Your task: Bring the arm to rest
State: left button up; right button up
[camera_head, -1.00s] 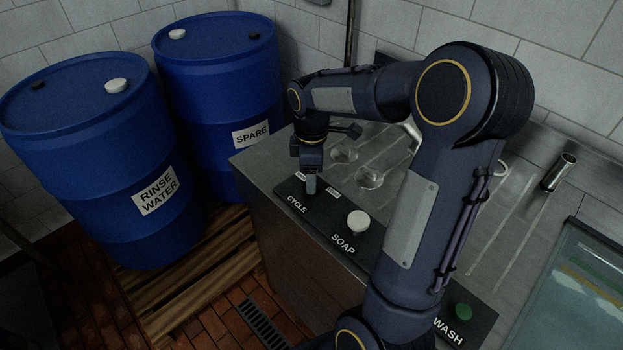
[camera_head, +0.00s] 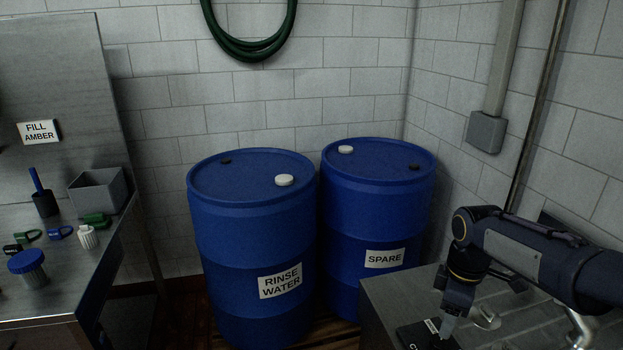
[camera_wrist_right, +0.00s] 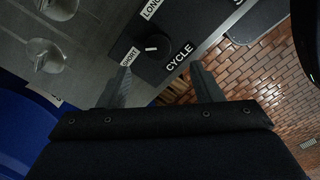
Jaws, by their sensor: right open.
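My right arm (camera_head: 540,262) comes in from the right edge in the head view, bent down over the metal counter. My right gripper (camera_head: 445,328) points down at the dark CYCLE panel (camera_head: 412,336), cut off at the bottom. In the right wrist view the right gripper (camera_wrist_right: 161,72) is open, its two fingers apart with nothing between them. The black CYCLE knob (camera_wrist_right: 160,46) with a white pointer mark lies beyond the fingertips, apart from them. The SHORT label (camera_wrist_right: 130,56) and LONG label (camera_wrist_right: 151,8) are beside it. My left gripper is not in view.
Blue drums marked RINSE WATER (camera_head: 250,245) and SPARE (camera_head: 375,215) stand left of the metal counter (camera_head: 385,295). A steel bench (camera_head: 95,285) with small parts and a grey bin (camera_head: 98,192) is at far left. A green hose (camera_head: 250,48) hangs on the wall.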

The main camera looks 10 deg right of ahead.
jog(key=s+a+m+t+y, duration=0.3)
jog(key=s+a+m+t, duration=0.2)
jog(key=s+a+m, duration=0.6)
jog(key=s+a, duration=0.3)
jog(key=s, duration=0.3)
jog(key=shift+s+r+m+y, duration=0.15)
jog(key=shift+s+m+y, duration=0.15)
jog(key=shift+m, duration=0.1)
